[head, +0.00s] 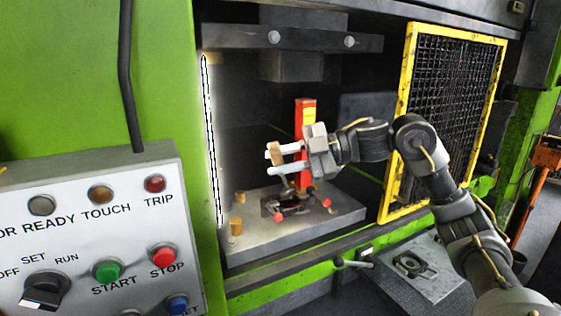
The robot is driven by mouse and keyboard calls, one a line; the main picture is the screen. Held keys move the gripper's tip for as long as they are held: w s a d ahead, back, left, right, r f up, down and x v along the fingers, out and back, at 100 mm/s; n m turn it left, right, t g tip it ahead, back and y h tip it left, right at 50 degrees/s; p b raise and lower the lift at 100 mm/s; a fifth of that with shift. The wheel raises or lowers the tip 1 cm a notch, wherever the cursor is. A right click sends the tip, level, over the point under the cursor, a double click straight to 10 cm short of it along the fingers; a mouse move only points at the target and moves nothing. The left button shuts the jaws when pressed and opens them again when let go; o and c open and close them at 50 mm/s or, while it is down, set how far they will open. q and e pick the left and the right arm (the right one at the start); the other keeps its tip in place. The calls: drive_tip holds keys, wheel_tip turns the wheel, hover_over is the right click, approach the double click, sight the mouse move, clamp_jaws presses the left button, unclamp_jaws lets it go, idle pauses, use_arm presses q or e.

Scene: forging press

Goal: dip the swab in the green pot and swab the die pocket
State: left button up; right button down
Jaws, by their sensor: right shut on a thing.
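My right gripper (283,161) reaches into the press from the right, with its pale fingers pointing left. It is shut on the swab (275,153), whose tan wooden handle shows at the fingers. A darker end of the swab extends down toward the die pocket (286,205), a dark recess in the grey die block on the press bed. The swab's lower end is over or in the pocket; I cannot tell if it touches. The green pot is not in view. My left gripper is not in view.
The grey press bed (325,220) carries brass posts (236,226) at left and red-tipped pins around the die. A red upright block (305,118) stands behind. A yellow mesh guard (449,110) is at right; a control panel (90,235) is at left. A grey shelf (412,285) is below right.

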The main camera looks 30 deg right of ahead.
drive_tip(key=shift+r+p, duration=0.9)
drive_tip(key=shift+r, duration=0.35)
drive_tip(key=shift+s+a, duration=0.3)
drive_tip(key=shift+s, duration=0.1)
drive_tip(key=s+a, duration=0.1)
drive_tip(key=s, duration=0.1)
drive_tip(key=s+a, duration=0.3)
drive_tip(key=s, duration=0.1)
drive_tip(key=shift+s+a+r, duration=0.1)
drive_tip(key=shift+a+r, duration=0.1)
drive_tip(key=shift+r, duration=0.2)
drive_tip(key=s+a+r+b, duration=0.1)
drive_tip(key=s+a+b, duration=0.4)
drive_tip(key=s, duration=0.4)
drive_tip(key=shift+s+a+b, duration=0.15)
drive_tip(key=shift+a+b, duration=0.25)
drive_tip(key=shift+a, duration=0.4)
